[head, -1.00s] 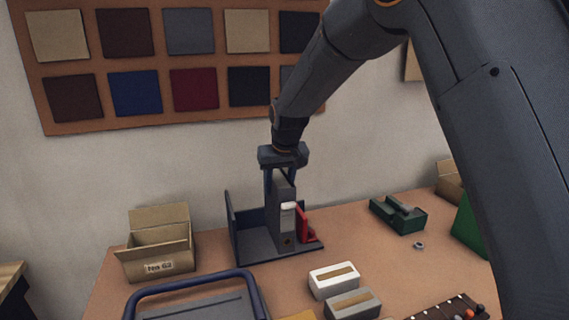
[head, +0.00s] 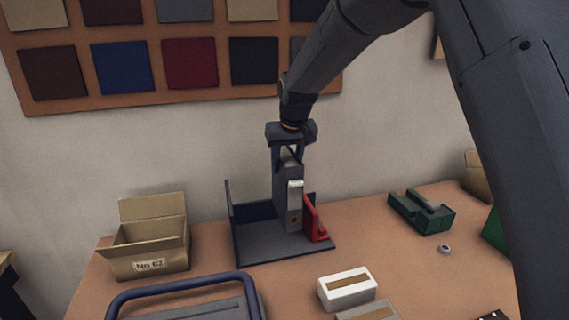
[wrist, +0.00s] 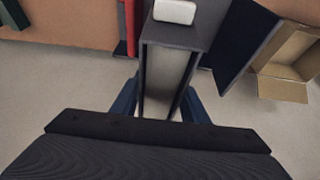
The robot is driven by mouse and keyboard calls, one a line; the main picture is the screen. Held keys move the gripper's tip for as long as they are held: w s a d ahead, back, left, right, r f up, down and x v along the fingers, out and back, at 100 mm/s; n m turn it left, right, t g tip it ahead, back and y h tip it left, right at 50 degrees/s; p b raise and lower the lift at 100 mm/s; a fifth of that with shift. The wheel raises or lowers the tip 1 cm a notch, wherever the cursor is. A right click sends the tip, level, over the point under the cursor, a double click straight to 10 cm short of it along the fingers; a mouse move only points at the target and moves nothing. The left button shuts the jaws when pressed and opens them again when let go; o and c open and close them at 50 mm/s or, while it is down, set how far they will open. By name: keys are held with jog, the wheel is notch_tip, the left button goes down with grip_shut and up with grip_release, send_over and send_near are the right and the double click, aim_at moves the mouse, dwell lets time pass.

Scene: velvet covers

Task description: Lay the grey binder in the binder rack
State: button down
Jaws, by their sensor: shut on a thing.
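The grey binder (head: 282,190) stands upright, with a white label on its spine. My gripper (head: 288,158) is shut on its top edge from above. In the wrist view the binder (wrist: 178,32) sits between the two blue fingers (wrist: 157,100). The binder rack (head: 258,248) is dark, with a flat base and a tall panel at its left. The binder is over the right part of the base, just left of a red upright piece (head: 311,216). I cannot tell whether its bottom touches the base.
An open cardboard box (head: 150,250) stands left of the rack. A blue-handled case (head: 185,285) and a white box (head: 346,288) are in front. A green tool (head: 422,213) and a small ring (head: 444,249) lie to the right. The wall is close behind.

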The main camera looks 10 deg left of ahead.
notch_tip(320, 180, down, 8)
jog(key=b, duration=0.4)
dwell(0.7)
jog(key=c, duration=1)
grip_release()
jog(key=shift+b+v, duration=0.8)
jog(key=shift+v, duration=3.2)
